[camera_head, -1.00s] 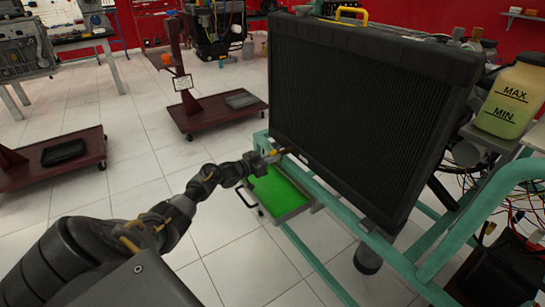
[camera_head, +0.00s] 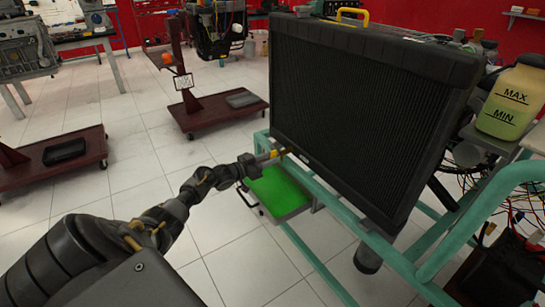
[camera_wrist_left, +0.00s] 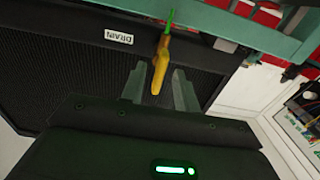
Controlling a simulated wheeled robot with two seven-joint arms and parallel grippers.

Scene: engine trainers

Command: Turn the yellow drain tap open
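The yellow drain tap (camera_wrist_left: 161,62) sits beside the "DRAIN" label (camera_wrist_left: 118,36) at the radiator's lower edge. It also shows small at the radiator's lower left corner in the head view (camera_head: 273,154). My left gripper (camera_wrist_left: 159,92) has its two fingers apart, one on each side of the tap's handle, with gaps visible. In the head view my left gripper (camera_head: 263,159) reaches the tap from the left. A thin green streak (camera_wrist_left: 171,20) extends from the tap's end; I cannot tell for sure that it is liquid. My right gripper is out of view.
The dark radiator (camera_head: 365,115) stands on a teal frame (camera_head: 312,262). A tray holding green (camera_head: 278,192) is below the tap. A coolant bottle (camera_head: 512,100) is at the right. Dark red trolleys (camera_head: 85,158) stand at the left; tiled floor lies between.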

